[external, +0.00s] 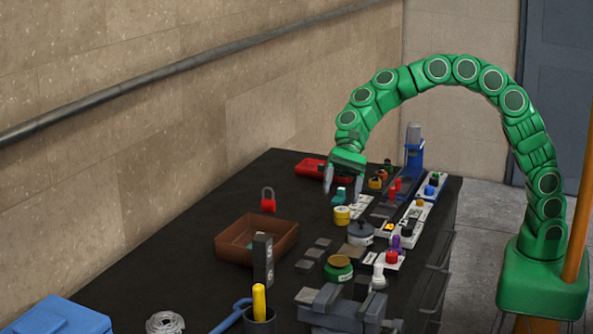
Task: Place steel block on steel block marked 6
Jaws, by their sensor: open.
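My gripper (343,188) is open, fingers pointing down over the far part of the dark bench. A small teal piece (340,196) shows just below and between the fingers; I cannot tell whether they touch it. A tall dark grey steel block (263,262) stands upright in front of the brown tray, with pale marks on its face too small to read. I cannot tell which block bears the 6. My gripper is well beyond these blocks and apart from them.
A brown tray (228,248), a red padlock (268,199), a yellow can (342,216), a green-sided jar (338,268) and a grey vise (341,309) stand on the bench. Button boxes line the right edge.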

